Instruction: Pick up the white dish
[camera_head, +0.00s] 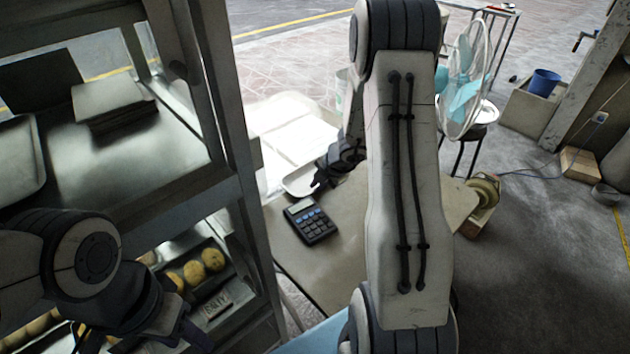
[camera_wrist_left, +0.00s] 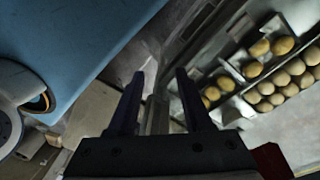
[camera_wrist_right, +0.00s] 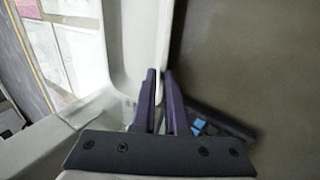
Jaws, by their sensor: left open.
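The white dish (camera_head: 299,181) lies at the table's left edge in the head view, partly hidden behind my right gripper (camera_head: 322,174). In the right wrist view the dish (camera_wrist_right: 132,42) has a raised, rounded rim. My right gripper (camera_wrist_right: 159,74) is there with its fingers close together, and the dish's rim runs between the fingertips. It looks shut on that rim. My left gripper (camera_wrist_left: 160,74) is open and empty, near the shelf with the round yellow-brown items. In the head view its arm is low on the left.
A calculator (camera_head: 311,221) lies on the table (camera_head: 345,268) close to the dish, and part of it shows beside the right fingers. A metal shelf rack (camera_head: 228,130) with trays of round buns (camera_head: 203,266) stands on the left. A fan (camera_head: 466,85) stands behind my right arm.

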